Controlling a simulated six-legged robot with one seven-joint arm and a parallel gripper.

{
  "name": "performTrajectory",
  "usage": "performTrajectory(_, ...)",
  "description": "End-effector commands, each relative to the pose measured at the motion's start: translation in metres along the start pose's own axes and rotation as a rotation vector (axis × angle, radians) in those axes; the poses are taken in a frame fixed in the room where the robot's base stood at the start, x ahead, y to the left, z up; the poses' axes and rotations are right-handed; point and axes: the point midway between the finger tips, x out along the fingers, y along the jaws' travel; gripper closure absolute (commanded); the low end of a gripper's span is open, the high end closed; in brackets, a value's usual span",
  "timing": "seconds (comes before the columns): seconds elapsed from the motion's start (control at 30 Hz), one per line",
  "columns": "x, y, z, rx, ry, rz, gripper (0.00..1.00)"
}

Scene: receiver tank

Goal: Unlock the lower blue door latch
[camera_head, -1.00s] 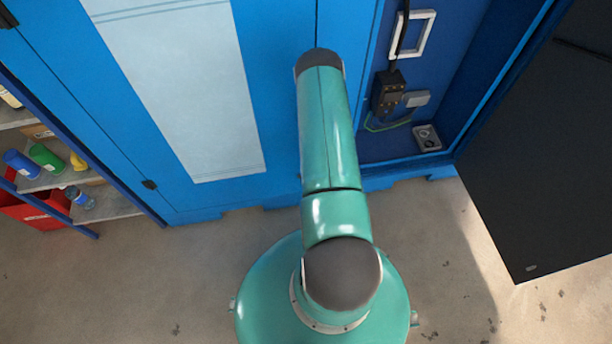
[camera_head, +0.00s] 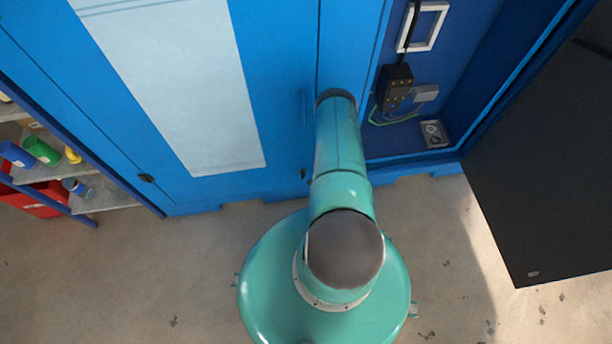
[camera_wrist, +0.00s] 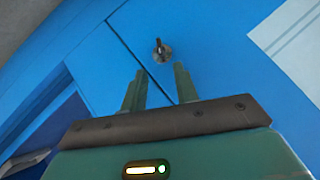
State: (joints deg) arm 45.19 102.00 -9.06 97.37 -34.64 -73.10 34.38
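The blue door (camera_head: 270,60) with a white panel is closed. Its lower latch (camera_head: 303,174) shows as a small dark part near the door's bottom right corner, left of my arm. In the wrist view the latch (camera_wrist: 162,50) is a small metal knob on a round plate, beside the dark door seam. My gripper (camera_wrist: 157,82) is open, its two green fingers apart and pointing toward the blue surface. The latch lies ahead of the fingertips, roughly between their lines, with nothing between the fingers. In the head view my own arm hides the gripper.
An open compartment at the right holds a black plug box (camera_head: 394,88) with cables and a white frame handle (camera_head: 422,27). A dark open door (camera_head: 540,180) stands at the far right. Shelves with bottles (camera_head: 42,150) stand at the left. The floor (camera_head: 150,270) is clear.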

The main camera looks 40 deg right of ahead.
Motion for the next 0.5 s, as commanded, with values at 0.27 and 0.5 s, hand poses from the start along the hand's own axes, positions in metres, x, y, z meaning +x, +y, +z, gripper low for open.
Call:
performTrajectory(0.27, 0.057, 0.000, -0.001, -0.003, 0.000, -0.002, 0.70)
performTrajectory(0.5, 0.088, 0.002, -0.003, -0.002, 0.000, -0.001, 0.70)
